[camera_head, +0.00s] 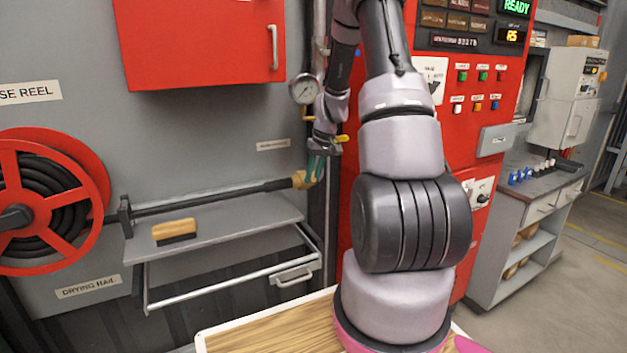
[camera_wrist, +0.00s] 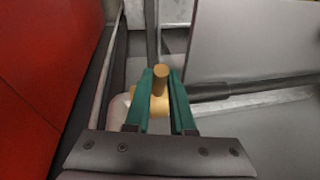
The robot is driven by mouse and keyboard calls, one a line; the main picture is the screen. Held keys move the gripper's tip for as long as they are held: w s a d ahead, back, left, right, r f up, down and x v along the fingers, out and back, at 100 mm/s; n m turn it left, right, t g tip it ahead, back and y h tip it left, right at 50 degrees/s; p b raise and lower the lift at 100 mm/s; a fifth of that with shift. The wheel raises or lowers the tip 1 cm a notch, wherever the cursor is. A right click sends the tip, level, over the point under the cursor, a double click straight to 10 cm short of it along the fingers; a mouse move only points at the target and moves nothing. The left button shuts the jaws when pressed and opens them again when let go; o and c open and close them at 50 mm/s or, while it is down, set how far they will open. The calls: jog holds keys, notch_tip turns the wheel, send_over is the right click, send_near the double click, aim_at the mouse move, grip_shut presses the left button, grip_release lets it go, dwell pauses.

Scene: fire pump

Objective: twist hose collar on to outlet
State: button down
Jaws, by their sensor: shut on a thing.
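The brass hose collar (camera_head: 301,180) is at the right end of the black hose (camera_head: 225,196), just above the grey shelf's right end. My gripper (camera_head: 317,170) reaches down to it with teal fingers. In the wrist view, the fingers (camera_wrist: 160,74) stand on both sides of the brass collar (camera_wrist: 152,104) and are shut on it. A round brass stub (camera_wrist: 160,83) rises between the fingertips. I cannot tell whether the stub belongs to the collar or the outlet. The joint between collar and outlet is hidden by the fingers.
A pressure gauge (camera_head: 304,88) is above my gripper, beside a vertical pipe. A wooden brush (camera_head: 175,230) lies on the grey shelf (camera_head: 225,224). The red hose reel (camera_head: 62,180) is left, and the red control panel (camera_head: 480,130) is right, close to my arm.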

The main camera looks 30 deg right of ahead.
jog(key=shift+w+r+g, duration=0.25)
jog(key=shift+r+g, duration=0.1)
jog(key=shift+g, duration=0.05)
jog(key=c, duration=0.8)
grip_release()
jog(key=shift+o, duration=0.2)
jog(key=v, duration=1.1)
